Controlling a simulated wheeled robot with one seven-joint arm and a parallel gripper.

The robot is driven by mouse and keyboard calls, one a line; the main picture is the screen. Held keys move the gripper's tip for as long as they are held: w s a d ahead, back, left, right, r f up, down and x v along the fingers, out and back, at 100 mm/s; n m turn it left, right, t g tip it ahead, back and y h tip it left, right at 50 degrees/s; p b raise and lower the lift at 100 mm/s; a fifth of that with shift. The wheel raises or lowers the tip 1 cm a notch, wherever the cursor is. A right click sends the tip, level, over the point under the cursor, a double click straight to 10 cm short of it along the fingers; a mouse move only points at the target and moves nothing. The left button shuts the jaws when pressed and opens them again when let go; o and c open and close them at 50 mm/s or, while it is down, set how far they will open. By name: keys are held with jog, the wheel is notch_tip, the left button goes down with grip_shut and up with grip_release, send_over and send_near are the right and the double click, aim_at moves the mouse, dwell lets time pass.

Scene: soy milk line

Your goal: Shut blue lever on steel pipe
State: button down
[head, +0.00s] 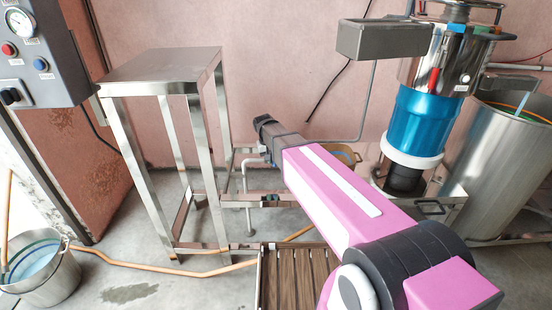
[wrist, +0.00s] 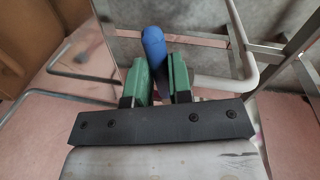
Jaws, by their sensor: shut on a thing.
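The blue lever (wrist: 154,45) shows in the wrist view, upright in the picture between the two green finger pads of my gripper (wrist: 161,75). The pads are shut on the lever, whose rounded end sticks out past them. A pale pipe (wrist: 228,84) bends beside the right finger; the lever's joint with a pipe is hidden. In the head view my arm reaches toward the back wall by the steel stand, and my gripper's fingers and the lever are hidden behind it.
A steel stand (head: 163,65) is left of my arm. A machine with a blue motor (head: 420,120) and a steel tank (head: 510,165) stand at the right. A control box (head: 40,50) hangs at upper left. A bucket (head: 40,283), an orange hose (head: 150,268) and a wooden slatted platform (head: 290,280) are low.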

jog(key=shift+a+m, duration=0.65)
jog(key=shift+m, duration=0.45)
jog(key=c, duration=1)
grip_release()
jog(key=shift+c, duration=0.2)
notch_tip(320, 180, up, 11)
jog(key=a, duration=0.2)
jog(key=shift+f, duration=0.2)
jog(key=shift+a, duration=0.1)
